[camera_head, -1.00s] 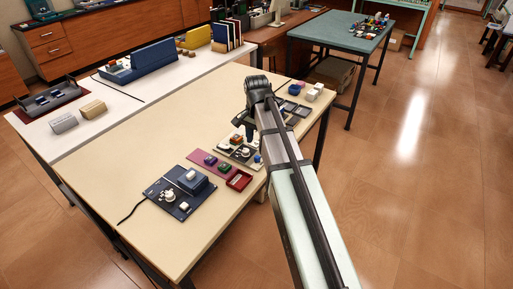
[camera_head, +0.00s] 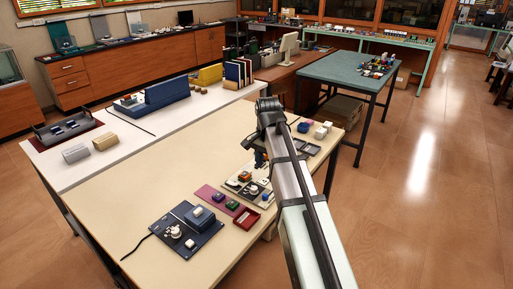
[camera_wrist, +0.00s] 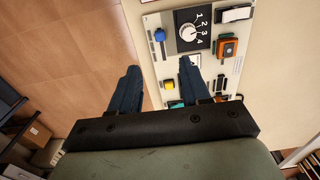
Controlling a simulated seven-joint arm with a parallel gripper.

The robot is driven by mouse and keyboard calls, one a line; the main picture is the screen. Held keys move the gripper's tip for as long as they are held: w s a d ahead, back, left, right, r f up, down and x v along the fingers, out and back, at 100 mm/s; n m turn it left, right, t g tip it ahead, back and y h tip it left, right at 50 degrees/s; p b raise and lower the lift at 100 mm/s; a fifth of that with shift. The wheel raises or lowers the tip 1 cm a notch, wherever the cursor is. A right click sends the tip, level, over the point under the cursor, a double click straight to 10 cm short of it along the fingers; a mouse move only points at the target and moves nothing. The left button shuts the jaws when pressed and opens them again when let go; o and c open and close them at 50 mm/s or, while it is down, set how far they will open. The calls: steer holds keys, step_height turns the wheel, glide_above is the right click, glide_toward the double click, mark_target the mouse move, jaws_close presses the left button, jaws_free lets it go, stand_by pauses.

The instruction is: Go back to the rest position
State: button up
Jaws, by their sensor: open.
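My gripper (camera_wrist: 158,82) is open and empty in the wrist view, with its two dark fingers apart. One finger is over the floor beyond the table edge and the other is over the edge of a light control panel (camera_wrist: 151,58). The panel carries a white rotary knob (camera_wrist: 188,32) with numbers, a blue knob (camera_wrist: 159,35), a yellow button (camera_wrist: 169,85) and an orange switch (camera_wrist: 228,47). In the head view my gripper (camera_head: 258,160) hangs above the same panel, partly hidden by my arm.
On the cream table (camera_head: 130,190) are a dark panel (camera_head: 186,230), a magenta mat (camera_head: 211,194) and a red tray (camera_head: 246,218). White blocks (camera_head: 322,130) lie beyond my arm. The table's left part is bare. A teal table (camera_head: 345,70) stands behind.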

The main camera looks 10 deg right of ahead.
steer(key=w+d+f+t+y, duration=0.1)
steer(key=w+d+f+t, duration=0.15)
steer(key=d+f, duration=0.55)
steer(key=w+d+f+t+y, duration=0.1)
steer(key=w+d+f+t, duration=0.2)
steer(key=d, duration=0.8)
step_height(320, 180, down, 13)
steer(key=s+d, duration=0.2)
steer(key=s, duration=0.1)
steer(key=s+a+f+n+g, duration=0.25)
steer(key=s+a+f, duration=0.35)
steer(key=s+f, duration=0.4)
steer(key=s+a+f+n+g, duration=0.1)
steer(key=s+a+f+g, duration=0.2)
steer(key=s+a+f, duration=0.6)
steer(key=s+a+f+n+g, duration=0.1)
steer(key=s+f, duration=0.3)
steer(key=s, duration=0.5)
steer(key=s+a+f+n+g+h, duration=0.1)
steer(key=s+f+n+g, duration=0.1)
steer(key=s, duration=0.8)
steer(key=s+a+f+n+g+h, duration=0.1)
steer(key=s+a+f+n+g, duration=0.1)
steer(key=s+f, duration=0.4)
steer(key=s+g, duration=0.1)
steer(key=s, duration=0.3)
steer(key=shift+s+g, duration=0.15)
steer(key=shift+g, duration=0.25)
